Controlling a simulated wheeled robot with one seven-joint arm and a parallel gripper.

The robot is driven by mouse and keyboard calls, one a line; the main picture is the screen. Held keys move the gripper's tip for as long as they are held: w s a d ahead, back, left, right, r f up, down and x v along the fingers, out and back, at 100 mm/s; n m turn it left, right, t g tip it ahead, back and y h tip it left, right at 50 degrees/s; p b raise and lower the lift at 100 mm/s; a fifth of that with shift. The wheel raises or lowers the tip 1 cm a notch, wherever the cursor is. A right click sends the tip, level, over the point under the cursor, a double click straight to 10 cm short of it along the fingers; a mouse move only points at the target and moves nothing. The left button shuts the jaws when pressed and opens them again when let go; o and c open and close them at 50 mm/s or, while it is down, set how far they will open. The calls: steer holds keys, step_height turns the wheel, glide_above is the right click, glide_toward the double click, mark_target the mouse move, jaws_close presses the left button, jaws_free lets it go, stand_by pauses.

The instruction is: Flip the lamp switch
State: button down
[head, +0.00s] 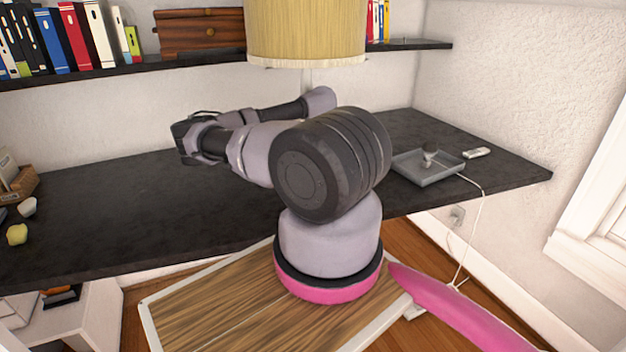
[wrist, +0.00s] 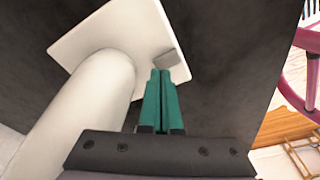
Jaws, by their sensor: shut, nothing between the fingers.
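The lamp's pale yellow shade (head: 306,32) hangs into the top of the head view; my arm hides the lower part of the lamp there. In the wrist view a thick white column (wrist: 85,105) rises from a square white base plate (wrist: 90,42) on the dark desk. A small grey switch block (wrist: 166,59) sits on the plate near its edge. My gripper (wrist: 160,73) has its two teal fingers together and empty. In the picture their tips end just below the switch, right of the column; I cannot tell whether they touch it.
The dark desktop (head: 90,210) is mostly clear. A grey tray (head: 420,172) with a small object and a white cable (head: 476,210) lie at its right. A shelf (head: 210,60) with books and a wooden box (head: 200,32) runs above the desk.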

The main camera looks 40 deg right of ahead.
steer(key=shift+f, duration=0.9)
stand_by(0.3)
steer(key=shift+r, duration=3.55)
